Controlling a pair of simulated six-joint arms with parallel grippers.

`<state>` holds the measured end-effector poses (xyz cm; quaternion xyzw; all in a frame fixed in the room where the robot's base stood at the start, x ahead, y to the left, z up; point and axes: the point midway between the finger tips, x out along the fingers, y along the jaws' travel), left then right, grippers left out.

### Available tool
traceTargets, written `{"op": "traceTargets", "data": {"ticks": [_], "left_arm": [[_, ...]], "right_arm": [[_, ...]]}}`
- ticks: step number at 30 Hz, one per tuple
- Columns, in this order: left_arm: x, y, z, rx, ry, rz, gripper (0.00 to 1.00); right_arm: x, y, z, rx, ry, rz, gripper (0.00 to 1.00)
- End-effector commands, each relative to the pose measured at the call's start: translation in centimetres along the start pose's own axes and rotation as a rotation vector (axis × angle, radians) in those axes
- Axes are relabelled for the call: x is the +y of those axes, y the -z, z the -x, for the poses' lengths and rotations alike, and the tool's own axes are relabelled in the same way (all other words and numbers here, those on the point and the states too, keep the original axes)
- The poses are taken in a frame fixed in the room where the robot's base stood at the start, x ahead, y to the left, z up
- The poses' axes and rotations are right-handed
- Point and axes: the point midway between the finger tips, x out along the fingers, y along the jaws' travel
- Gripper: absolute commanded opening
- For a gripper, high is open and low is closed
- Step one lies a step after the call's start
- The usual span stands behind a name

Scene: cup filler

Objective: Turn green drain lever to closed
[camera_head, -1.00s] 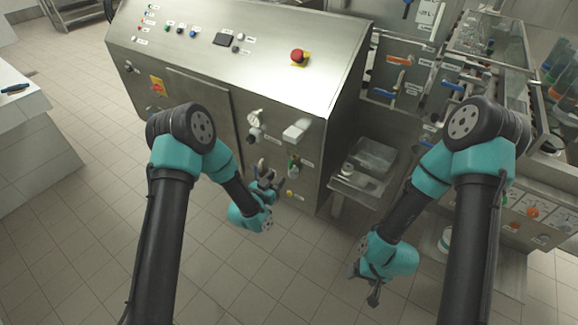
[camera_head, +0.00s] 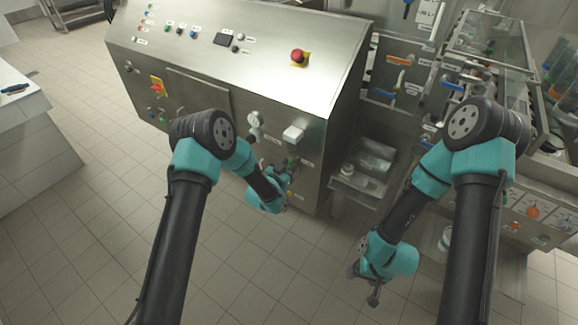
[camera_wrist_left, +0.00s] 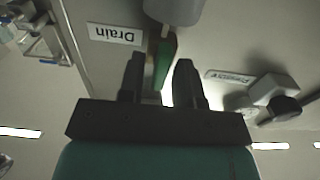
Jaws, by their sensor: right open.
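The green drain lever (camera_wrist_left: 165,62) shows in the left wrist view next to an upside-down "Drain" label (camera_wrist_left: 115,34), on the metal panel under a grey cylindrical part. My left gripper (camera_wrist_left: 160,72) is open, its two dark fingers spread apart with the lever seen between their tips. I cannot tell whether either finger touches it. In the head view my left gripper (camera_head: 286,176) is at the lower front of the steel cabinet, and the lever is largely hidden there. My right gripper (camera_head: 370,288) hangs open and empty over the floor at the lower right.
A metal tray (camera_head: 360,180) juts out to the right of the left gripper. Open tiled floor lies at the left.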

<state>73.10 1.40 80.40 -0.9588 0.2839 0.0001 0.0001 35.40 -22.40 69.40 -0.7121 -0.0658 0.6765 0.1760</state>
Motion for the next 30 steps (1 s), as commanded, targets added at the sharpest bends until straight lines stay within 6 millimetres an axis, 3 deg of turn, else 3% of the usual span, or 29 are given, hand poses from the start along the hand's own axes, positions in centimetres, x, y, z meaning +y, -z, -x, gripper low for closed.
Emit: {"op": "traceTargets", "data": {"ticks": [10,22,30], "left_arm": [[-0.01,0.01,0.02,0.000,0.000,0.000,0.00],[-0.02,0.02,0.03,0.000,0.000,0.024,0.00],[-0.08,0.01,0.03,0.000,0.000,0.136,0.00]], "right_arm": [[0.00,0.00,0.00,0.000,0.000,0.000,0.74],[0.00,0.00,0.00,0.000,0.000,0.000,0.74],[0.00,0.00,0.00,0.000,0.000,0.000,0.74]]}}
